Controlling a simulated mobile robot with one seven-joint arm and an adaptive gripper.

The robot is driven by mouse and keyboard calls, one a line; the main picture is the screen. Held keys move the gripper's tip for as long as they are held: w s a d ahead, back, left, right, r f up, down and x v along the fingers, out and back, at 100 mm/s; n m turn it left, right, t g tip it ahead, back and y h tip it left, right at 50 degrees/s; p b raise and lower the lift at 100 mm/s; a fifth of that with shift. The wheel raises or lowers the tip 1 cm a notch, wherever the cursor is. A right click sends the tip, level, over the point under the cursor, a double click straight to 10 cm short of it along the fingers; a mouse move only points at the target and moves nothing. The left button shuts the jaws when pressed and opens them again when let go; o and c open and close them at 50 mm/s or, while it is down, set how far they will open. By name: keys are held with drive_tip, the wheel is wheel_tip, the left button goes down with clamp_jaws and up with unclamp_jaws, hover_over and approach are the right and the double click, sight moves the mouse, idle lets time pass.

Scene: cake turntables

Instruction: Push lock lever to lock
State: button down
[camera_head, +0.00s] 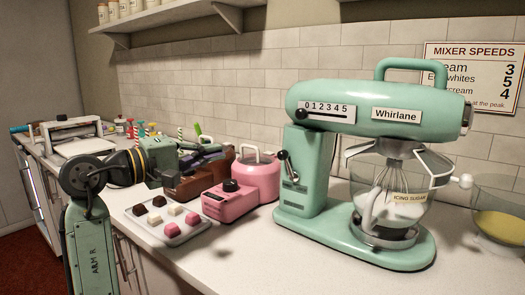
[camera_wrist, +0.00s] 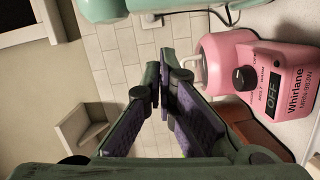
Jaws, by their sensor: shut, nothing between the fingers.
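The mint-green stand mixer (camera_head: 310,165) stands at the right of the counter in the camera_head view. A small dark-tipped lever (camera_head: 289,165) is on its column, slanting from upper left to lower right; its label is too small to read. A white ball knob (camera_head: 465,181) sticks out near the bowl's right side. My gripper (camera_head: 222,150) is left of the column lever, apart from the mixer, above and behind the pink machine. Its purple-padded fingertips (camera_wrist: 163,82) are together and empty in the wrist view, where part of the mixer (camera_wrist: 105,10) shows along the top edge.
The pink machine (camera_head: 232,200) with its pot stands between my arm and the mixer. A tray of sweets (camera_head: 150,225) lies at the counter's front left. The glass bowl (camera_head: 400,205) holds white contents under the whisk. Another bowl (camera_head: 500,215) stands far right. Tiled wall (camera_head: 260,55) is behind.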

sight(288, 167)
drive_tip(key=w+d+f+p, duration=0.1)
drive_tip(key=w+d+p, duration=0.2)
drive_tip(key=d, duration=0.7)
drive_tip(key=shift+w+d, duration=0.35)
drive_tip(key=shift+w, duration=0.4)
drive_tip(key=shift+r, duration=0.1)
drive_tip(key=shift+s+d+r+m, duration=0.1)
drive_tip(key=shift+d+r+m, duration=0.05)
drive_tip(key=shift+m, duration=0.15)
